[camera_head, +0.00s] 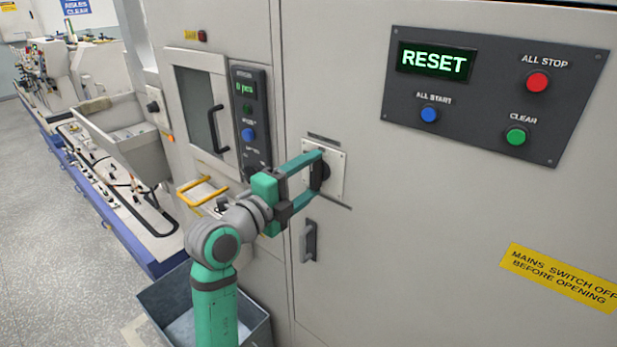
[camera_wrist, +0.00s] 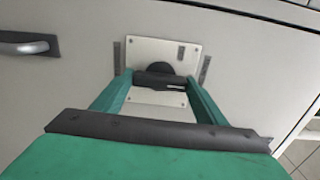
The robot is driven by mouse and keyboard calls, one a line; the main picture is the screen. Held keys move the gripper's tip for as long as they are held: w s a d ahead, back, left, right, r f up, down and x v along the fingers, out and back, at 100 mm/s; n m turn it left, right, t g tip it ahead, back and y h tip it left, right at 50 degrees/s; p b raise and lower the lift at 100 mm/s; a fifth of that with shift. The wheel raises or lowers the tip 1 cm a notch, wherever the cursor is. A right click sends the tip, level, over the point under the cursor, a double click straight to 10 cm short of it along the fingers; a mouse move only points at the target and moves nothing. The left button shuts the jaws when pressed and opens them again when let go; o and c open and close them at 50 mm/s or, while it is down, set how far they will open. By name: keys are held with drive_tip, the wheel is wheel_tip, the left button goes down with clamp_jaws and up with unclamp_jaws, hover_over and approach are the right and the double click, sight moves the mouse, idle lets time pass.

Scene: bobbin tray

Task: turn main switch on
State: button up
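The main switch (camera_head: 325,172) is a black rotary handle on a pale metal plate (camera_head: 338,182) on the cabinet front. It also shows in the wrist view (camera_wrist: 160,80), on its plate (camera_wrist: 165,52). My gripper (camera_head: 319,175) is at the switch, with one green finger above the handle and one below it in the head view. In the wrist view its fingertips (camera_wrist: 160,84) lie at the two ends of the black bar. The fingers are well apart with the bar spanning between them. I cannot tell whether they press on it. The handle's pointer mark is hidden.
A dark panel (camera_head: 490,122) with a lit RESET display and several buttons is at upper right. A cabinet pull handle (camera_head: 309,242) is below my gripper. A yellow rail (camera_head: 203,195), a grey bin (camera_head: 172,306) and a yellow warning label (camera_head: 560,278) are nearby.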

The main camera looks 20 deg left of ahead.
drive_tip(key=o, duration=0.4)
drive_tip(key=shift+d, duration=0.1)
drive_tip(key=shift+c, duration=0.2)
drive_tip(key=shift+s, duration=0.2)
drive_tip(key=v, duration=1)
drive_tip(key=shift+s+a, duration=0.2)
drive_tip(key=shift+a, duration=0.05)
